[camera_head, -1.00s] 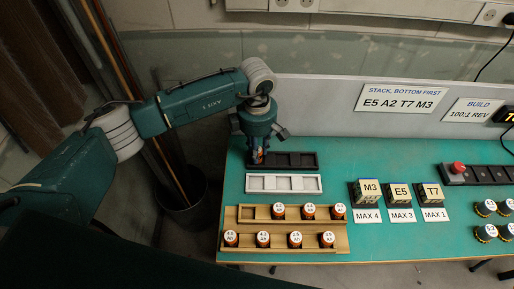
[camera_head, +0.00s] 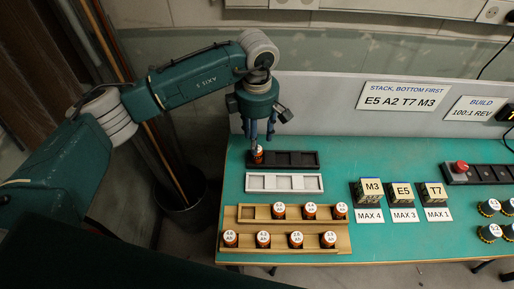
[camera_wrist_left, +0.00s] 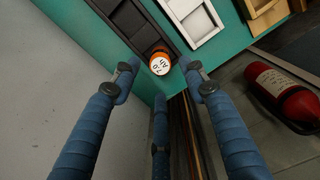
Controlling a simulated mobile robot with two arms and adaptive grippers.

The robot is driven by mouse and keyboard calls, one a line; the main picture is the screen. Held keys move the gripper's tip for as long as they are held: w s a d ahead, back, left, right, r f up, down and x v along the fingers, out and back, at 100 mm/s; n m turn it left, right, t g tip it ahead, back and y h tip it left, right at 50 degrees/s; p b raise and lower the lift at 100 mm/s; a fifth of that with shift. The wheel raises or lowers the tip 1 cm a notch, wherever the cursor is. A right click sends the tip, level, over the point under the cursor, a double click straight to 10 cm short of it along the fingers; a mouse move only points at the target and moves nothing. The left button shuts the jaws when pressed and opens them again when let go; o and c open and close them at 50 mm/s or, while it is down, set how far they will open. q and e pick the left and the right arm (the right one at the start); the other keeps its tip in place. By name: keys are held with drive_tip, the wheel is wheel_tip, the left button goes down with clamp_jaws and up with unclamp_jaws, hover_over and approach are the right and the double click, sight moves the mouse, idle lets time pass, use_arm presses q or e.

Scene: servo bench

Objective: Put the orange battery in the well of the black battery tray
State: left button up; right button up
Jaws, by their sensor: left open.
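The orange battery (camera_head: 257,156) with a white top stands at the left end of the black battery tray (camera_head: 318,160), and looks seated in the end well. In the left wrist view the battery (camera_wrist_left: 160,64) shows its white labelled top at the end of the black tray (camera_wrist_left: 128,18). My left gripper (camera_head: 261,138) is open and empty above the battery, its fingers apart from it. In the left wrist view the fingertips (camera_wrist_left: 160,72) are spread on either side of the battery. The battery's lower part is partly hidden. My right gripper is out of view.
A white tray (camera_head: 284,190) lies just in front of the black one. A wooden rack (camera_head: 285,250) holds several more orange batteries. Labelled blocks (camera_head: 401,195) stand to the right. The bench's left edge is close to the tray, with a dark bin (camera_head: 187,215) below.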

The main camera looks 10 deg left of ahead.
use_arm(q)
wheel_tip(320, 180, up, 6)
drive_tip(key=b, duration=0.1)
drive_tip(key=shift+r, duration=0.25)
idle(0.4)
drive_tip(key=shift+s+f, duration=0.1)
